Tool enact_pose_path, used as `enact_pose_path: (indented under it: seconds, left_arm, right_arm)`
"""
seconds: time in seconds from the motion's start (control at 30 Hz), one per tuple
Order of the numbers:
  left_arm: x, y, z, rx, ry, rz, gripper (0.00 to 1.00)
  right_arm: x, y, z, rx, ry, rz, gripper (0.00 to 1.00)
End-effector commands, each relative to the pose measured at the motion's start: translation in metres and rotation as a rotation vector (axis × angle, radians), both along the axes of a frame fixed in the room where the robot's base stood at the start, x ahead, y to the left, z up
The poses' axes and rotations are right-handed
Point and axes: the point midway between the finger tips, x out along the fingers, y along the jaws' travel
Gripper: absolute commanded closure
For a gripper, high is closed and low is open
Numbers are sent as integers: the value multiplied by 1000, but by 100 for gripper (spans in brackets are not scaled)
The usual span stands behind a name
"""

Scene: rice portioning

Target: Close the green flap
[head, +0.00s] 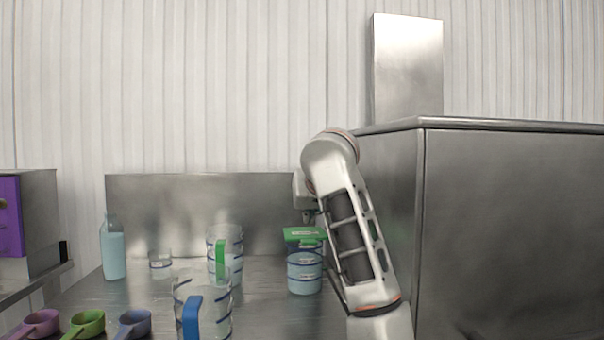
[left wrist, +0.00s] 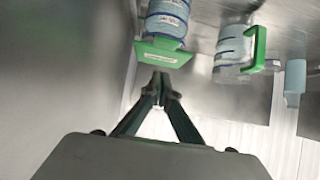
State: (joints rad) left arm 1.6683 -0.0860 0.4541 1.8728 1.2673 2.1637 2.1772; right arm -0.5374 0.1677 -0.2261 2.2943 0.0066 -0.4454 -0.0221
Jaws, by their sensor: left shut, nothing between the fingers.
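The green flap (head: 304,234), with a pale label, sits at the top of a clear container with blue bands (head: 305,274). The flap also shows in the left wrist view (left wrist: 162,52), reaching past the side of the banded container (left wrist: 168,18). I cannot tell whether it lies flat or tilted. My left gripper (left wrist: 160,80) is shut and empty, with its fingertips close to the flap's edge; I cannot tell whether they touch. In the head view my left gripper (head: 307,215) is small and partly hidden by my own arm. My right gripper is not in view.
A measuring jug with a green handle (head: 226,252) and one with a blue handle (head: 201,312) stand left of the container. A small glass (head: 160,263), a bottle (head: 112,252) and several scoops (head: 87,323) are farther left. A large steel cabinet (head: 510,230) stands on the right.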

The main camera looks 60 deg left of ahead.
Motion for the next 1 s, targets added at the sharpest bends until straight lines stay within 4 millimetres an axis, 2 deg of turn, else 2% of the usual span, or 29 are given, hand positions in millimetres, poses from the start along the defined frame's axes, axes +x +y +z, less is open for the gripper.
enact_pose_path:
  seconds: [0.37, 0.77, 1.0]
  left_arm:
    - [0, 0, 0, 0, 0, -1, 100]
    - [5, 9, -3, -1, 3, 1, 100]
    - [8, 14, -3, -1, 1, -1, 100]
  right_arm:
    - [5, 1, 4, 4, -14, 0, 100]
    - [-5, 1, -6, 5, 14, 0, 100]
    - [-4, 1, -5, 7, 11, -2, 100]
